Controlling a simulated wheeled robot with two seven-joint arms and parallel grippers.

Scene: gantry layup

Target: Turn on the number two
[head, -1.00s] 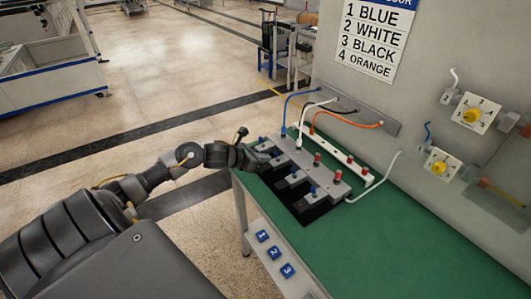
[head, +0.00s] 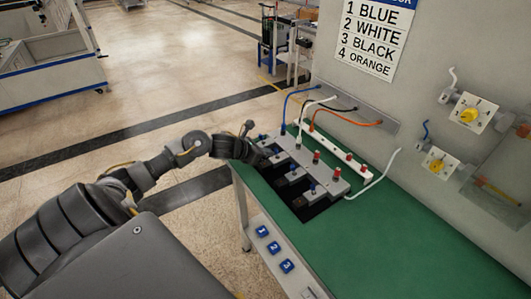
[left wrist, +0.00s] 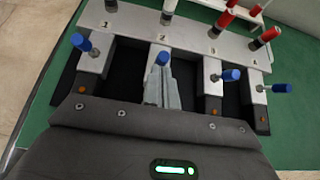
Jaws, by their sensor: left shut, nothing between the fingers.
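A grey switch block (head: 302,158) stands on the green table, with numbered positions. In the left wrist view the numbers 1 to 4 show on its plate (left wrist: 190,38). The number two switch has a blue-tipped lever (left wrist: 162,58). My left gripper (left wrist: 165,82) is shut and empty, its fingers directly in front of that lever over the number two arm; whether they touch cannot be told. The gripper (head: 258,156) hides part of the block's left end in the head view. My right gripper is out of view.
A sign (head: 375,35) lists 1 blue, 2 white, 3 black, 4 orange. Blue numbered buttons (head: 274,248) sit on the table's front. The green tabletop (head: 385,235) is clear at right.

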